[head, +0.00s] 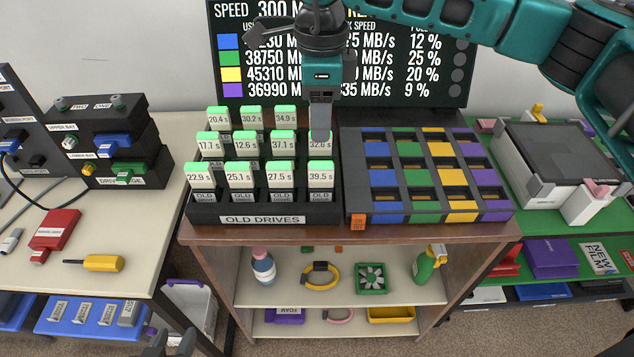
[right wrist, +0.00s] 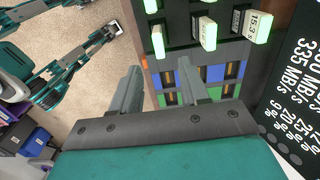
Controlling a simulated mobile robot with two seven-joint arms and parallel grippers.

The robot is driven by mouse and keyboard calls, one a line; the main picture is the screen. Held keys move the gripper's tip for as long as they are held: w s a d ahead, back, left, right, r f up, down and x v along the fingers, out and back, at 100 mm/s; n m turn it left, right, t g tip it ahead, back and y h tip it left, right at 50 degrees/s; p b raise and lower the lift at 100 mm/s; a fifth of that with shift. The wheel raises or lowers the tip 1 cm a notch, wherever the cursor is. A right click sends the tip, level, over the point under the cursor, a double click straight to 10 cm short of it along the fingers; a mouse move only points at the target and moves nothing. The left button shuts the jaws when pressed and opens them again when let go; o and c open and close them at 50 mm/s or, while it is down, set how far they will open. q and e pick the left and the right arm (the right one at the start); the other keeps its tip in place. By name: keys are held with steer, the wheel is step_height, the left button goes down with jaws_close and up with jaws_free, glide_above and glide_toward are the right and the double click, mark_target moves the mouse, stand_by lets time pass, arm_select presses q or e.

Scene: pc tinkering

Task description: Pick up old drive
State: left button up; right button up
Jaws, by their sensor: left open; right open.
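The old drives are white blocks with green tops and time labels, upright in rows in a black rack (head: 265,214) marked OLD DRIVES. My right gripper (head: 320,135) is open and points down over the rack's right side. It partly covers the drive labelled 32.6 s (head: 320,148); the 39.5 s drive (head: 320,180) stands in front of it. In the right wrist view the right gripper (right wrist: 160,64) is apart and empty, with a green-topped drive (right wrist: 157,40) beyond its tips. My left gripper (head: 170,347) is open and empty at the bottom edge.
A slotted rack (head: 357,200) with blue, green, yellow and purple columns adjoins the drive rack. A screen (head: 225,60) stands behind. A left bench (head: 130,215) holds a red box (head: 55,230) and yellow screwdriver (head: 102,263). A printer-like device (head: 550,150) stands at right.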

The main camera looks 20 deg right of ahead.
mark_target(321, 164)
step_height(321, 164, down, 7)
steer(key=shift+f, duration=0.1)
steer(key=shift+s+d+f+p, duration=0.1)
steer(key=shift+f+p, duration=0.1)
steer(key=shift+f, duration=1.2)
steer(key=shift+s+f+p, duration=0.1)
steer(key=shift+f+p, duration=0.1)
steer(key=shift+f, duration=1.15)
steer(key=shift+c, duration=0.3)
jaws_close()
